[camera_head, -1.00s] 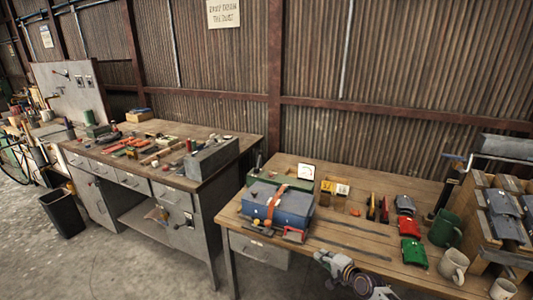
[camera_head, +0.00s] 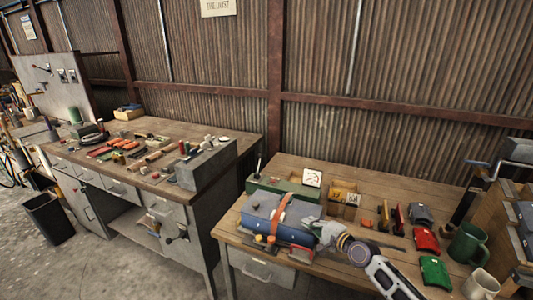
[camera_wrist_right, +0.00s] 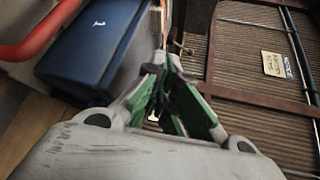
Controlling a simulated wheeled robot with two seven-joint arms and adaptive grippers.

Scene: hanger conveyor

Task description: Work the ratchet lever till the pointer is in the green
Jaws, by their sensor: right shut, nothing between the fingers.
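A blue box (camera_head: 262,217) with an orange strap (camera_head: 279,209) lies on the right bench. Behind it is a green case (camera_head: 268,186). A white dial card (camera_head: 312,178) stands at its right end; its pointer is too small to read. A thin upright handle (camera_head: 258,167) rises at the green case's left end; I cannot tell whether it is the ratchet lever. My right gripper (camera_head: 308,223) is shut and empty at the blue box's right end; contact is unclear. In the wrist view its green-padded fingers (camera_wrist_right: 172,92) show beside the blue box (camera_wrist_right: 92,48). My left gripper is out of view.
Red and green pouches (camera_head: 435,270), a green mug (camera_head: 468,244) and a pale mug (camera_head: 481,284) stand on the right. Small yellow-labelled boxes (camera_head: 343,196) sit behind my gripper. A red curved bar (camera_wrist_right: 40,36) shows close in the wrist view. Another cluttered bench (camera_head: 150,185) stands left.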

